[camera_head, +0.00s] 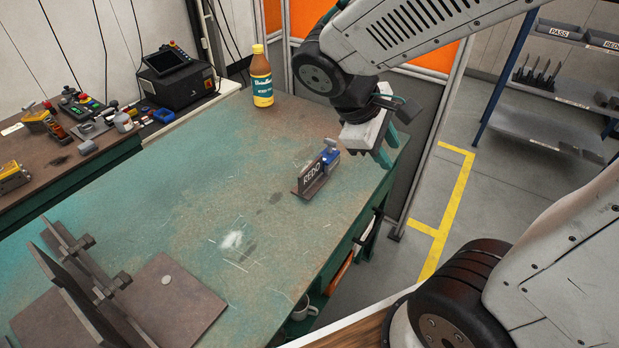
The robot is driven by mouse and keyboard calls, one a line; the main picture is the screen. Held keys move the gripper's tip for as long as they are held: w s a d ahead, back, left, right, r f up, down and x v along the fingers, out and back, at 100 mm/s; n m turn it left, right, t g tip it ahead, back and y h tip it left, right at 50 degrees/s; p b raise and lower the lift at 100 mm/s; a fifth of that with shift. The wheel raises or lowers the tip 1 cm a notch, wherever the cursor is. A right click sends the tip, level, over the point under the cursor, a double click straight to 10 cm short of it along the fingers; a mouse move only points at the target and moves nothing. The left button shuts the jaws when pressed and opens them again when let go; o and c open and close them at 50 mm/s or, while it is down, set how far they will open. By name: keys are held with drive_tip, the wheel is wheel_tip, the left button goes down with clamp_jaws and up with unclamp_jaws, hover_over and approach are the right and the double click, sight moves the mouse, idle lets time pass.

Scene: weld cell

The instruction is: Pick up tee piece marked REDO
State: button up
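The tee piece marked REDO (313,179) is a small dark metal piece with a flat base and an upright plate bearing white letters. It stands on the green worktable (190,185), near its right edge. A small blue and silver object (330,154) sits right at its far end; I cannot tell whether they touch. My gripper (387,147) is above the table's right edge, to the right of the tee piece and apart from it. Its teal fingers look spread, with nothing visible between them.
A brown bottle (261,77) stands at the table's far edge. A larger dark steel assembly (165,295) lies at the near left. A rack with PASS and REDO labels (560,120) stands right. The table's middle is mostly clear.

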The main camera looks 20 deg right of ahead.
drive_tip(key=w+a+f+n+t+h, duration=0.1)
drive_tip(key=w+f+n+h, duration=0.25)
drive_tip(key=w+n, duration=0.2)
drive_tip(key=n+t+h, duration=0.1)
drive_tip(key=n+t, duration=0.6)
drive_tip(key=n, duration=0.5)
approach(309, 167)
drive_tip(key=d+f, duration=0.1)
drive_tip(key=d, duration=0.2)
drive_tip(key=shift+w+f+t, duration=0.3)
drive_tip(key=shift+w, duration=0.4)
drive_tip(key=x, duration=0.7)
drive_tip(key=shift+f, duration=0.15)
clamp_jaws()
drive_tip(key=shift+w, duration=0.1)
